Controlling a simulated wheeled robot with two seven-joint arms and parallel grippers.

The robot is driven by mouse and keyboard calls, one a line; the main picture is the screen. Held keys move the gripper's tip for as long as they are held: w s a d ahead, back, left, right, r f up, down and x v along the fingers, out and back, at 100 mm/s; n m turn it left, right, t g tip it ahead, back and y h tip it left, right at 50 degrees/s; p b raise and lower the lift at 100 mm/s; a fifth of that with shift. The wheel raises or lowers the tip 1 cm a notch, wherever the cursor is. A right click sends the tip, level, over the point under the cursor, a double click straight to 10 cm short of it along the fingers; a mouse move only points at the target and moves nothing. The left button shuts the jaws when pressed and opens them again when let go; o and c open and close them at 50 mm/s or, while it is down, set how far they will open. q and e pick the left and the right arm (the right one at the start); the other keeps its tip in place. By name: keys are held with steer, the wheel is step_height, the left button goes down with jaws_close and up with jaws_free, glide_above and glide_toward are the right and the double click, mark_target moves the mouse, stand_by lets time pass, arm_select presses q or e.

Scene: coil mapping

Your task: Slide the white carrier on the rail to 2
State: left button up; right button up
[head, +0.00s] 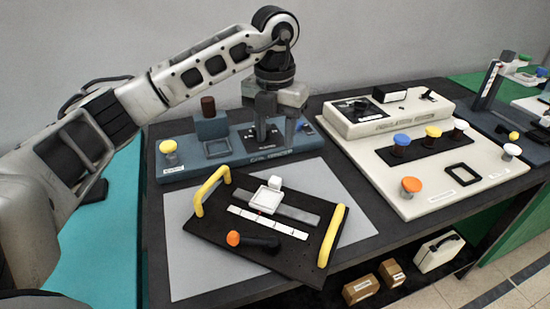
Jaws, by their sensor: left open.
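The white carrier (263,200) is a flat square frame with a white block (275,183) at its far edge. It sits toward the left part of the grey rail (298,214) on a tilted-looking black board (290,255). A white scale strip (267,222) with tick marks runs along the near side of the rail; its numbers are too small to read. A small red mark shows at the carrier's near edge. My left gripper (276,136) points down, open, beyond the carrier and above the blue-grey device. It appears apart from the carrier. My right gripper is not in view.
The board has yellow handles (212,190) at both ends and an orange-tipped black lever (234,239) in front. Behind is a blue-grey device (222,148) with a yellow knob (168,147). A cream panel (425,165) with coloured knobs stands right. Bare grey mat (188,270) lies front left.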

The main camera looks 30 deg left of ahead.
arm_select(q)
step_height(320, 180, up, 5)
stand_by(0.7)
